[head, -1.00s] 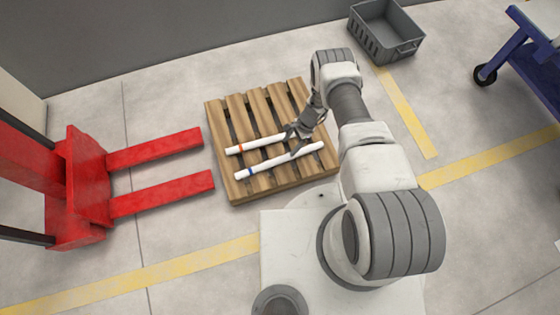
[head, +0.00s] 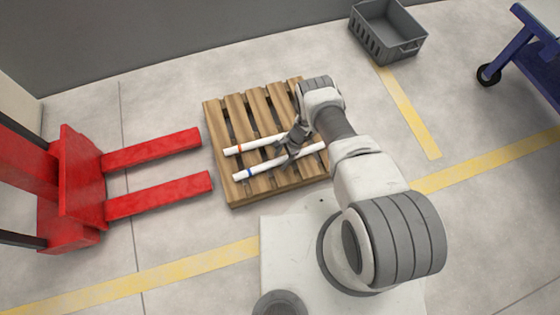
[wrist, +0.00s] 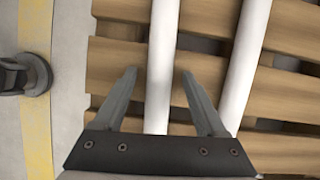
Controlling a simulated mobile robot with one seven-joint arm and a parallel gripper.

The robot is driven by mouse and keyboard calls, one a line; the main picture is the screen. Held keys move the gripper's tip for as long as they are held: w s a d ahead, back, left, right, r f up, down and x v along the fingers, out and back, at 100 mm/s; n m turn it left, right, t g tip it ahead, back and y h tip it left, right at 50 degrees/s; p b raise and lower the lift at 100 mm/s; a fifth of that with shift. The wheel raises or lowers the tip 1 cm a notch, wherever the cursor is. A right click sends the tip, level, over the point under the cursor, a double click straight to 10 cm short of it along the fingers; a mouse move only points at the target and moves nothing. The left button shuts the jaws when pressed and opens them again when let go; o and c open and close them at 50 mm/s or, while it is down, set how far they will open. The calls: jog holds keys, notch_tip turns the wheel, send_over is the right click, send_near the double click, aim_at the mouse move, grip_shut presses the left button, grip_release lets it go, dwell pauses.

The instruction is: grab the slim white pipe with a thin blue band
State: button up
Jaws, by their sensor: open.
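The slim white pipe with a thin blue band (head: 262,171) lies on the wooden pallet, nearer my base. A second white pipe, with an orange band (head: 251,145), lies beside it, farther back. My gripper (head: 284,160) is over the blue-banded pipe near its middle and hides part of it. In the wrist view my gripper (wrist: 158,72) is open, with one pipe (wrist: 161,50) running between its fingers. By its place near the pallet's edge, this looks like the blue-banded pipe; no band shows there. The orange-banded pipe (wrist: 244,60) seems to be right of the fingers. I see no clear contact.
The wooden pallet (head: 215,112) has gaps between its slats. A red forklift (head: 75,190) stands to the left, its forks pointing at the pallet. A grey crate (head: 388,32) is at the back and a blue cart (head: 538,55) at the right.

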grip_shut()
jog(key=shift+r, duration=0.1)
dwell(0.3)
